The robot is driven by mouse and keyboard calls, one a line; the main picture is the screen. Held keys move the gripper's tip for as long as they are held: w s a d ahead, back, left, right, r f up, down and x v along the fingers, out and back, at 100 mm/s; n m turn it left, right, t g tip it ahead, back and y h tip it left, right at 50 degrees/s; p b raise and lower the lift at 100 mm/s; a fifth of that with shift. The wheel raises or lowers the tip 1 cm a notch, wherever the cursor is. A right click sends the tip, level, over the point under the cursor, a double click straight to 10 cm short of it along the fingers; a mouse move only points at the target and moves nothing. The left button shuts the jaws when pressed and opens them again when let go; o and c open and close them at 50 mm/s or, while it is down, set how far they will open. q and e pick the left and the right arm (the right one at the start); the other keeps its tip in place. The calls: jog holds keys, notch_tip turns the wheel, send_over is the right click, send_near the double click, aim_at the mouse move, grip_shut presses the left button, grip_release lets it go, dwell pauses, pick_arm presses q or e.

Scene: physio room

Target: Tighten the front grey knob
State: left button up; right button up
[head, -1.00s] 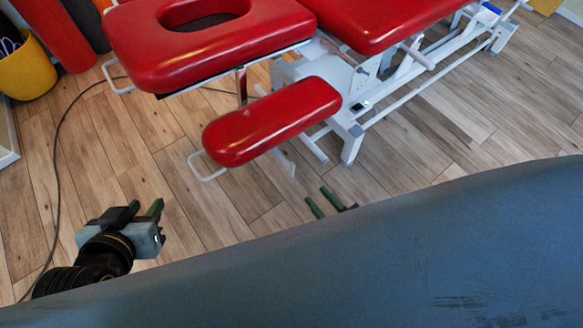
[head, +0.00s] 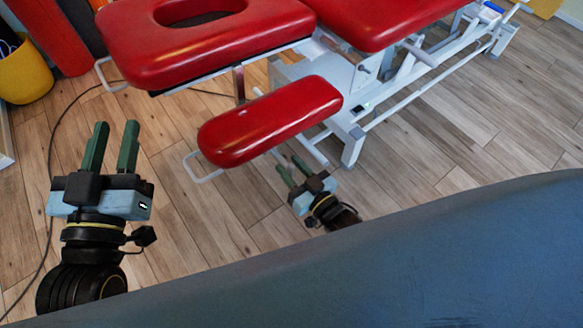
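The red treatment table (head: 225,48) with a white metal frame stands ahead, its separate red arm pad (head: 268,120) nearest me. I cannot clearly make out a grey knob; small grey fittings show on the frame under the pads, too small to tell apart. My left gripper (head: 116,140) is at the left over the floor, fingers apart and empty, pointing toward the table. My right gripper (head: 289,170) is just below the arm pad in the picture, fingers apart with nothing seen between them. Neither visibly touches the table.
A white wire loop handle (head: 203,170) sticks out from the arm pad's left end. A black cable (head: 53,142) runs over the wooden floor at the left. A yellow bin (head: 25,72) stands at the far left. The floor to the right is clear.

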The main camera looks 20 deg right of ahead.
jog(key=shift+c, duration=0.3)
grip_shut()
